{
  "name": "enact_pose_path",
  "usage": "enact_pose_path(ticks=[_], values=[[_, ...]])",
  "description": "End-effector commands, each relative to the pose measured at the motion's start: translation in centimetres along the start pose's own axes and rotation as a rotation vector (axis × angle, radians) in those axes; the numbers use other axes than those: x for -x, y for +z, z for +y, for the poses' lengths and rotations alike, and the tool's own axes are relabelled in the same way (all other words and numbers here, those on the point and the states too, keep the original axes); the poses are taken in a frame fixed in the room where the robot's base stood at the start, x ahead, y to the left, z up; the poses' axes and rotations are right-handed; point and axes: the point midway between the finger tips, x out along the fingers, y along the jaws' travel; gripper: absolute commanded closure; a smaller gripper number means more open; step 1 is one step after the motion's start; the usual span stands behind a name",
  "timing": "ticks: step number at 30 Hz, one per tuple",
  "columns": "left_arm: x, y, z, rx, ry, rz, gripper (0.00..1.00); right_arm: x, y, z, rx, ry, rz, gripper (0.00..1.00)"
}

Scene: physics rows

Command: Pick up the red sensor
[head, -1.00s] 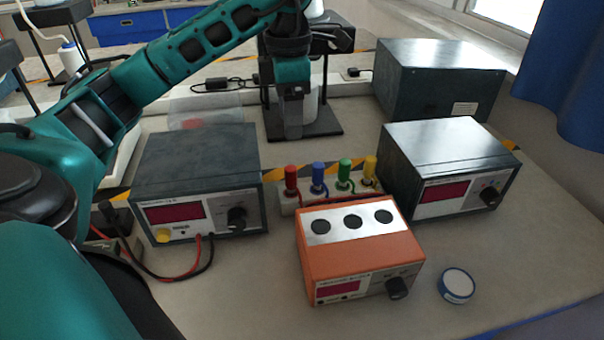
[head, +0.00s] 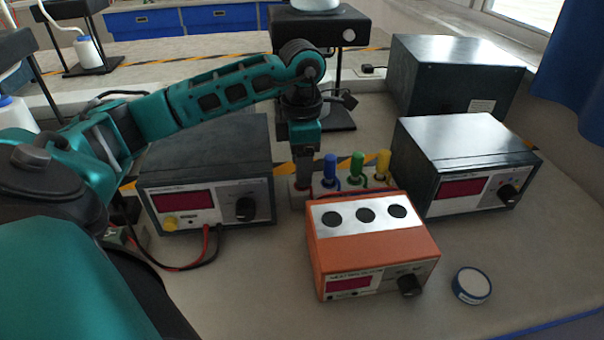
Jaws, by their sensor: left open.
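My left gripper (head: 303,180) points straight down over the left end of a small holder, in front of the spot where the red sensor stood. The gripper is open. The red sensor is hidden behind the fingers; whether it is between them or touching them cannot be told. Upright in the same row stand the blue sensor (head: 330,170), the green sensor (head: 357,167) and the yellow sensor (head: 383,163). My right gripper is out of view.
An orange heater block (head: 370,240) with three round holes stands just in front of the row. Dark instrument boxes stand to the left (head: 210,150) and right (head: 465,145). A round blue-and-white tin (head: 472,285) lies at the front right, with bare table around it.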

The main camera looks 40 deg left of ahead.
Motion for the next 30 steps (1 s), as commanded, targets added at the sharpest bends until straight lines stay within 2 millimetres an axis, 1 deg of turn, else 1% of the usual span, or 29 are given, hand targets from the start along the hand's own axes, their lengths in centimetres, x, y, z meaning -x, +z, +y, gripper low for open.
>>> enact_pose_path(ticks=[7,24,30], values=[[-0.19,0.02,0.0,-0.001,0.0,-0.001,0.44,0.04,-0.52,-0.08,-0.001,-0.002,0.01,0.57],[-0.15,0.03,-0.01,-0.001,0.0,-0.001,0.99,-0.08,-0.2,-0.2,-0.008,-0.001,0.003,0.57],[-0.14,0.03,-0.01,-0.001,0.0,-0.001,1.0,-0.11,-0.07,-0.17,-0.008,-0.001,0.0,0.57]])
